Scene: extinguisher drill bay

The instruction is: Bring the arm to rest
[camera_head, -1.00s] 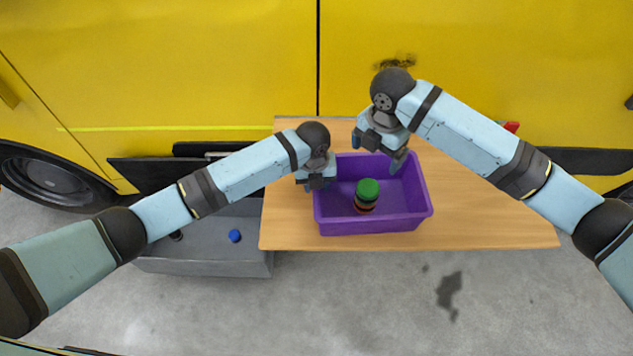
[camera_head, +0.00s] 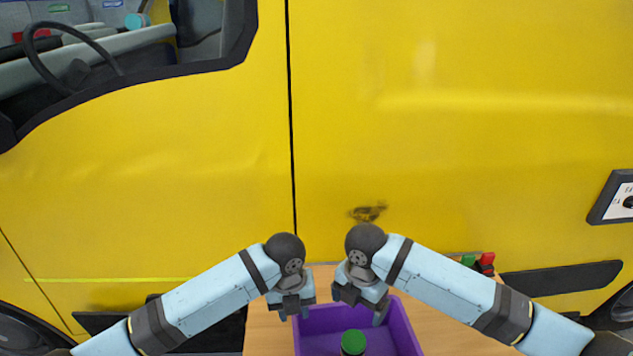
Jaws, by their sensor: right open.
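My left gripper (camera_head: 292,312) hangs at the left rim of the purple bin (camera_head: 402,322); its fingers are small and partly hidden, so I cannot tell its opening. My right gripper (camera_head: 361,308) is open and points down over the back part of the bin. I see nothing between its fingers. A jar with a green lid (camera_head: 353,341) stands inside the bin, apart from both grippers. The bin's front is cut off by the bottom edge of the picture.
The bin stands on a wooden table (camera_head: 268,335). A green item (camera_head: 468,260) and a red item (camera_head: 487,260) are at the table's back right, partly behind my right arm. A yellow van (camera_head: 450,150) closes off the space behind the table.

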